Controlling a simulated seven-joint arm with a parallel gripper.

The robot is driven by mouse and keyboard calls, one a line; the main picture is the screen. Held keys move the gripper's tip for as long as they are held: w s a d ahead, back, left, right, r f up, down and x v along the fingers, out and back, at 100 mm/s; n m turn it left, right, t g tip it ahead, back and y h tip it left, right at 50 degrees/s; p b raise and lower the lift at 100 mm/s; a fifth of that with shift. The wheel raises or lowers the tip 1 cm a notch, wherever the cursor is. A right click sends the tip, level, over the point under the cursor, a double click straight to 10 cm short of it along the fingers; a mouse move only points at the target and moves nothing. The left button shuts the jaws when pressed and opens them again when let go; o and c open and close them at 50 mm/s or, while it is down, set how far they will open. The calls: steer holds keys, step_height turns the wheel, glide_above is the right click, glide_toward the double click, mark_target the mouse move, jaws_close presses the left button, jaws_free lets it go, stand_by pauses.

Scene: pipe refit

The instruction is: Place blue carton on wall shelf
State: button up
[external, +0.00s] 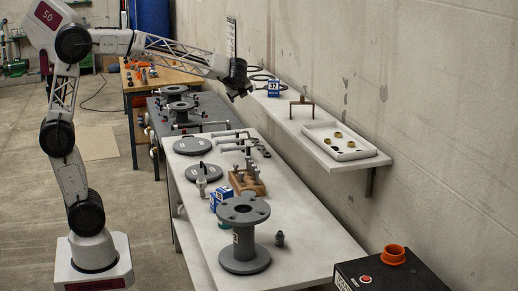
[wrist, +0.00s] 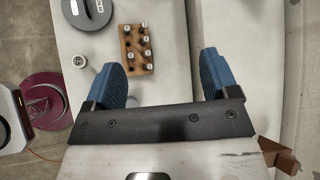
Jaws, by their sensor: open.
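A blue-and-white carton marked 32 (external: 273,88) stands upright on the wall shelf (external: 312,142), toward its far end. Another blue carton (external: 221,201) stands on the long light table, behind the grey flanged spool. My gripper (external: 242,93) is raised above the table, just left of the shelf carton in the external view and apart from it. In the wrist view my gripper (wrist: 162,66) has its two blue fingers wide apart with nothing between them. Neither blue carton shows in the wrist view.
The table holds a wooden block with bolts (wrist: 138,50), a grey flanged spool (external: 244,235) and round lids (external: 192,145). Between bracket and tray is a bare strip.

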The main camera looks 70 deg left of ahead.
steer(key=s+d+f+n+h, duration=0.3)
steer(key=s+d+f+n, duration=0.2)
steer(key=s, duration=0.8)
steer(key=s+d+f+n+h, duration=0.3)
steer(key=s+d+f+n, duration=0.2)
steer(key=s, duration=0.8)
steer(key=s+d+f+n+g+h, duration=0.1)
steer(key=s+d+f+n+h, duration=0.2)
steer(key=s, duration=0.9)
steer(key=d+f+n, duration=0.2)
steer(key=d, duration=0.2)
steer(key=shift+s+d+n, duration=0.2)
steer(key=shift+s+n, duration=0.1)
steer(key=shift+s, duration=0.1)
